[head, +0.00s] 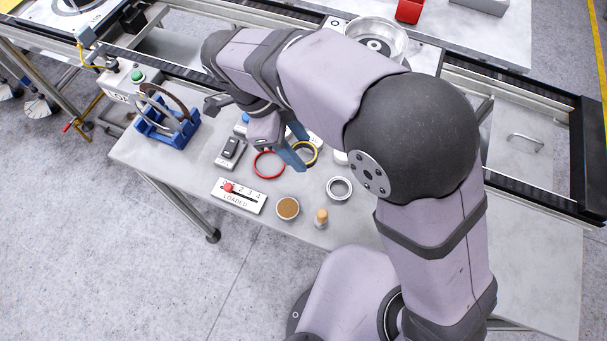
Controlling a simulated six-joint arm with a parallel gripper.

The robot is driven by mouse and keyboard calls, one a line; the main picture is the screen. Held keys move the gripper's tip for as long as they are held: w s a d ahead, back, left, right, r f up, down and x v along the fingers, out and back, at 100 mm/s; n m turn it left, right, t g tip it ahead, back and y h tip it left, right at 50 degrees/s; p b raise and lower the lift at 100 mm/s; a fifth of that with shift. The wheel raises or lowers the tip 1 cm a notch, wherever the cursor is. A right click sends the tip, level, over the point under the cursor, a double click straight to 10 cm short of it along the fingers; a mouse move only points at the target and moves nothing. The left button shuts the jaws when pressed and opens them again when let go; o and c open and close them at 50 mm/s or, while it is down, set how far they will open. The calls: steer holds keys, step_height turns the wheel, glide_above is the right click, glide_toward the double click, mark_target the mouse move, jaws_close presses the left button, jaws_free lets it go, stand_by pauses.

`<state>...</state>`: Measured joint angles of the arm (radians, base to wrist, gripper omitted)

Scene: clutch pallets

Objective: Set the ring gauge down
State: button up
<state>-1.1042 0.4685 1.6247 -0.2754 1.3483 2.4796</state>
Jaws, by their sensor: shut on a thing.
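The ring gauge looks to be the yellow-and-black ring (315,154). It is at the blue fingertips of my gripper (301,150), low over the grey table. My gripper is shut on it, one finger crossing its left side and the other at its far edge. I cannot tell whether the ring touches the table. A red ring (269,177) lies just left of the fingers.
A grey metal ring (340,188), a brown-topped round pot (288,208) and a small wooden peg (321,217) stand near the front edge. A slider counter (239,196), a black switch box (230,151) and a blue rack with discs (165,131) are at left.

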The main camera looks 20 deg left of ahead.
steer(key=p, duration=0.2)
glide_above(305, 177)
steer(key=a, duration=0.1)
steer(key=shift+s+a+f, duration=0.1)
steer(key=shift+s+f, duration=0.1)
steer(key=shift+f, duration=1.65)
steer(key=shift+s+a+f, duration=0.1)
steer(key=shift+s+f, duration=0.05)
steer(key=shift+f, duration=1.65)
steer(key=shift+f+p, duration=0.55)
steer(key=shift+f, duration=0.8)
steer(key=shift+f, duration=0.2)
steer(key=o, duration=1.1)
steer(key=shift+r, duration=0.1)
steer(key=shift+o, duration=0.2)
steer(key=b+v, duration=0.4)
steer(key=v, duration=0.8)
steer(key=shift+r, duration=0.2)
